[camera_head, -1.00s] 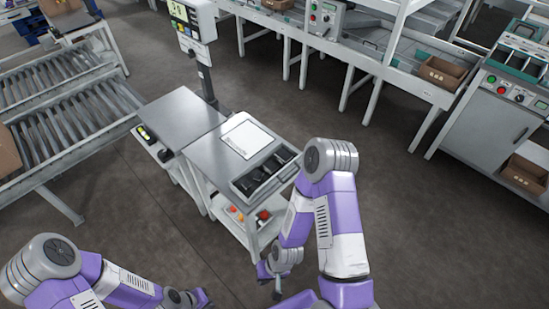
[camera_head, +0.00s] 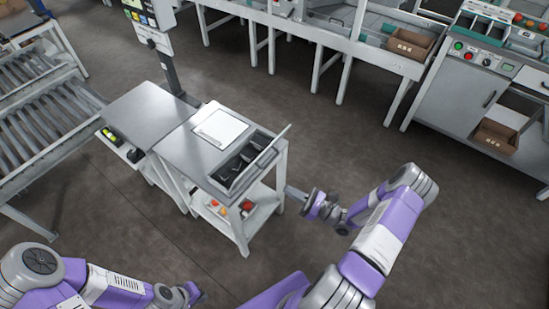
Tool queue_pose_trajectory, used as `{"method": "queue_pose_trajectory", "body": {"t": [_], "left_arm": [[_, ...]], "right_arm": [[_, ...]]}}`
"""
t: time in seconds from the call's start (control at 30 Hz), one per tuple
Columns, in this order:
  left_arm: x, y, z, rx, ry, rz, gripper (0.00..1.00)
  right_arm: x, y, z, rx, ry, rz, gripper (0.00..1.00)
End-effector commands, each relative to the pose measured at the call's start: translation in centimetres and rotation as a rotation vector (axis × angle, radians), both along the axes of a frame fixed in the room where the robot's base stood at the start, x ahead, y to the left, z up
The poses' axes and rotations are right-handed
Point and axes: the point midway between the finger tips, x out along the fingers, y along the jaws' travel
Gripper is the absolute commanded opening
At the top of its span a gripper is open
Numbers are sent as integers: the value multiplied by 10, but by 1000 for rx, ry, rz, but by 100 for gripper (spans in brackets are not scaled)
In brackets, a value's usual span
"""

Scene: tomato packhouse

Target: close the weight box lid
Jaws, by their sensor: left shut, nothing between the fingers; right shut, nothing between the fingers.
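The weight box (camera_head: 229,174) sits at the front right of the grey table (camera_head: 172,150), with dark contents in its compartments. Its lid (camera_head: 275,147) stands raised along the box's right side, seen nearly edge-on, so the box is open. My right gripper (camera_head: 290,190) is shut and empty, to the right of the table and below the lid in the picture, apart from the lid. My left gripper (camera_head: 200,295) is shut and empty at the bottom of the picture, in front of the table and away from the box.
A white sheet or plate (camera_head: 220,127) lies behind the box. A scale table (camera_head: 148,112) with a display post joins on the left. Red and yellow items (camera_head: 246,205) sit on the lower shelf.

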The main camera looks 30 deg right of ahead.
Motion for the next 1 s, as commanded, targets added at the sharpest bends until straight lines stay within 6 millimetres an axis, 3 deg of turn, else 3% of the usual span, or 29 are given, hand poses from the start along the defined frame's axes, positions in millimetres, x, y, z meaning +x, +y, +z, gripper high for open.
{"method": "queue_pose_trajectory", "body": {"t": [0.03, 0.1, 0.23, 0.37, 0.8, 1.0], "left_arm": [[0, 0, -2, 0, 0, 0, 0], [0, 0, -2, 0, 0, 0, 0], [0, 0, -3, 0, 0, 0, 0], [0, 0, -5, 0, 0, 0, 0], [0, 0, -20, 0, 0, 0, 0], [0, 0, -24, 0, 0, 0, 0]], "right_arm": [[-1, -21, 2, 22, -28, -71, 0], [-3, -39, 7, 43, -59, -138, 0], [0, -52, 13, 58, -86, -186, 0], [15, -45, 20, 58, -87, -184, 0], [91, -12, 53, 56, -85, -181, 0], [111, -4, 61, 57, -84, -183, 0]]}}
